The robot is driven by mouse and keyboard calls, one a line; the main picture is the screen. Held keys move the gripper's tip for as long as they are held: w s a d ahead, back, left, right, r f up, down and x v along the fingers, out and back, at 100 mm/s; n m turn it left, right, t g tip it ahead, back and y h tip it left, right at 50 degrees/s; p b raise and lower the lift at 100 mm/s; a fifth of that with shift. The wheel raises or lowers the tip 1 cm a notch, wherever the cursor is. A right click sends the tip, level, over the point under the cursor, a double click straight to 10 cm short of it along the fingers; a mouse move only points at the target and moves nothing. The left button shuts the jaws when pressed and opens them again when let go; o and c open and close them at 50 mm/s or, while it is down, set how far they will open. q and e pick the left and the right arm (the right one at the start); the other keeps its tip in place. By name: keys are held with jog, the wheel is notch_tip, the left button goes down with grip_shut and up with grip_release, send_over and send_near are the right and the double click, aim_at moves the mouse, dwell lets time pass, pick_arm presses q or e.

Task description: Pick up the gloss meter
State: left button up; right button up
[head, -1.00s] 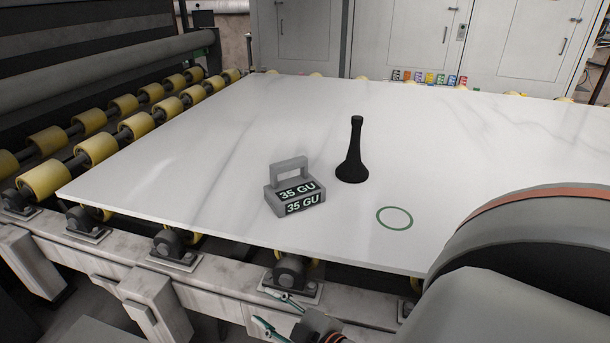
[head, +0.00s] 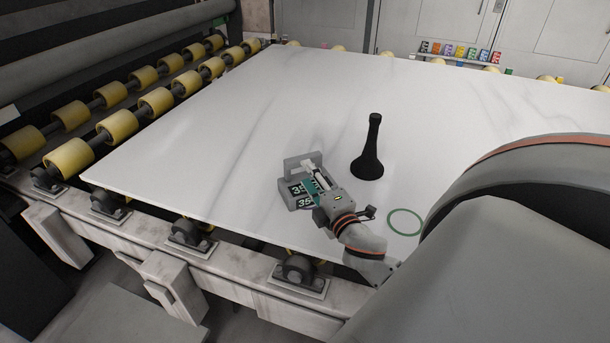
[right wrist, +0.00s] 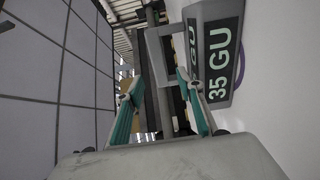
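The gloss meter (head: 292,165) is a grey block with a loop handle and dark "35 GU" displays, standing on the white stone slab (head: 210,130). My right gripper (head: 312,178) is in front of it in the head view and hides part of its right side. In the right wrist view the gloss meter (right wrist: 216,50) is at the upper right, its handle ahead between the fingers. The teal-padded fingers of the right gripper (right wrist: 158,95) are spread apart, with nothing clearly held between them. My left gripper is not in view.
A black flared cone-like object (head: 368,150) stands on the slab right of the gloss meter. A green ring mark (head: 405,222) lies on the slab nearer me. Yellow rollers (head: 118,125) line the left side. The slab's left part is clear.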

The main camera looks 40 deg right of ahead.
aim_at(300, 165)
jog(key=x, duration=0.6)
jog(key=shift+c, duration=0.5)
grip_shut()
